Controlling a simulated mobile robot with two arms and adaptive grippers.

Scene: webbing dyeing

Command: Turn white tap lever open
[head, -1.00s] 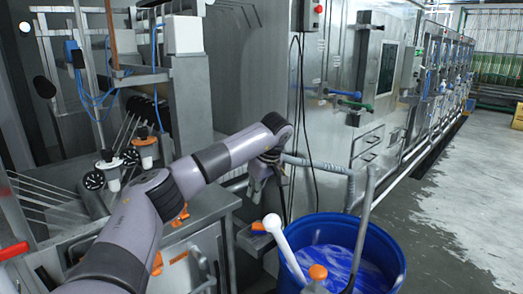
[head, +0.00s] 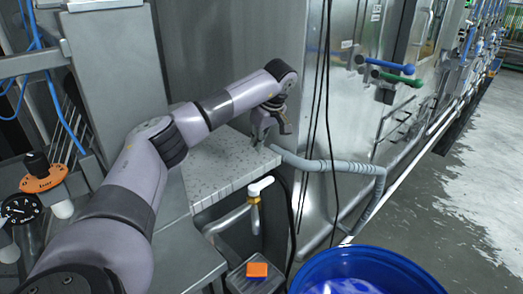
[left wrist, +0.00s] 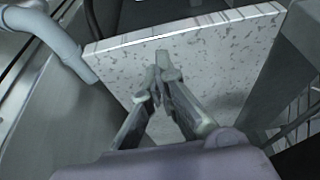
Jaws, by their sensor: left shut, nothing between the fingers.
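The white tap lever (head: 261,186) sits on top of a small brass-coloured tap (head: 254,202) below the front edge of the speckled grey slab. My left gripper (head: 268,142) is above the slab's front corner, higher in the picture than the lever and apart from it. It is shut and empty. In the left wrist view the closed fingertips (left wrist: 163,67) show against the speckled slab (left wrist: 225,55); the tap lever is not visible there. My right gripper is not in view.
A blue barrel (head: 365,262) with blue liquid stands at the lower right. A grey hose (head: 335,167) runs right of the slab (head: 215,172). Black cables hang beside the steel machine (head: 350,110). An orange block (head: 257,270) lies below the tap. Open floor is at right.

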